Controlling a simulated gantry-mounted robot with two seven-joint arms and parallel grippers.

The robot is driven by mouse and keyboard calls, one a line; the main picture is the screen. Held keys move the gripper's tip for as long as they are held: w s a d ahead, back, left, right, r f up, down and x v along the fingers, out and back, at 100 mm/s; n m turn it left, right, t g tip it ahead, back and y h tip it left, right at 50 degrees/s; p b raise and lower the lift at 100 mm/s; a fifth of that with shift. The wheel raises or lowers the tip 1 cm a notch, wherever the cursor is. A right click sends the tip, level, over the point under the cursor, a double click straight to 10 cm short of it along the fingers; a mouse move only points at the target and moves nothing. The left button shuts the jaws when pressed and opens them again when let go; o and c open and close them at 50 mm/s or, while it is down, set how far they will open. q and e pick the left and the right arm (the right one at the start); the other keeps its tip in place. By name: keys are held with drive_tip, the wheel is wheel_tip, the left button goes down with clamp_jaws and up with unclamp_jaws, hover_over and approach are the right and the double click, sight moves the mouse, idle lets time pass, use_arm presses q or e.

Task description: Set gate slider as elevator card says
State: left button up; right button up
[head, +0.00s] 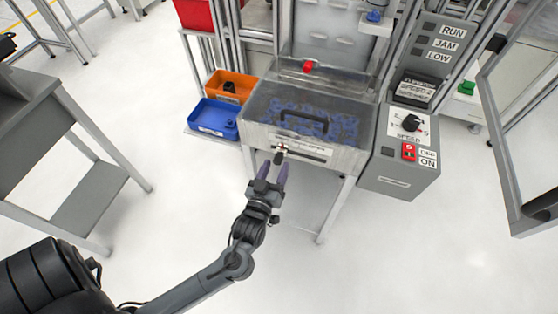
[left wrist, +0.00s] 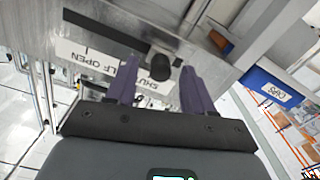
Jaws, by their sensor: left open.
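The gate slider's dark knob (head: 279,158) is at the left end of a slot on the front of the clear-lidded hopper (head: 350,158). In the left wrist view the knob (left wrist: 160,67) is between my open fingertips, and I see no finger closed on it. Labels (left wrist: 143,88) beside the slot read upside down, apparently HALF OPEN and SHUT; the knob is near SHUT. My left gripper (head: 273,170) is open and empty, just in front of the knob. The elevator card (head: 415,88) is on the control box; I make out SPEED 2, other lines too small. My right gripper is out of view.
An orange bin (head: 230,87) and a blue bin (head: 212,117) stand left of the hopper. The floor before the hopper is clear.

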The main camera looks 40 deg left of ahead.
sight(277, 164)
use_arm(q)
drive_tip(key=shift+b+x, duration=0.3)
drive_tip(key=shift+x, duration=1.6)
drive_tip(key=shift+a+r, duration=0.1)
clamp_jaws()
